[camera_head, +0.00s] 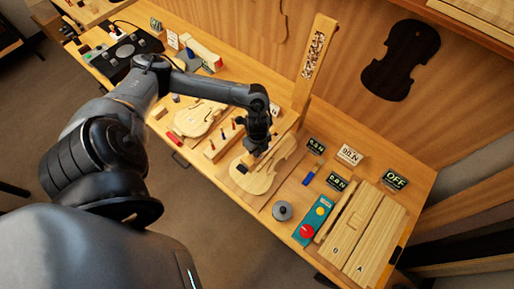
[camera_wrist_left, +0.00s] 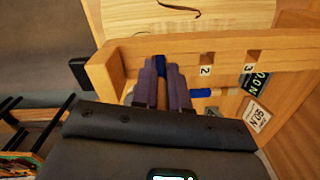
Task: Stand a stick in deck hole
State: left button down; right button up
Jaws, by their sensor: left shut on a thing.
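My left gripper (camera_head: 257,148) is over the upper part of a pale violin body (camera_head: 262,177) in the head view. In the left wrist view its two grey-purple fingers (camera_wrist_left: 161,80) are shut on a slim stick (camera_wrist_left: 161,62), with blue and wood tones showing between them. The stick's lower end is hidden, so I cannot tell whether it touches anything. A pale violin plate with a dark curved slot also shows at the top of the wrist view (camera_wrist_left: 225,15). My right gripper is not in view.
A wooden holder (camera_head: 226,144) with red and blue sticks stands left of the violin body. A tall post (camera_head: 316,60) rises behind.

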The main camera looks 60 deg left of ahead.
pick_arm(q)
jog(key=shift+f+b, duration=0.45)
jog(key=shift+f, duration=0.35)
jog(key=c, duration=1.1)
grip_release()
notch_tip(320, 180, up, 11)
jog(key=shift+f, duration=0.1)
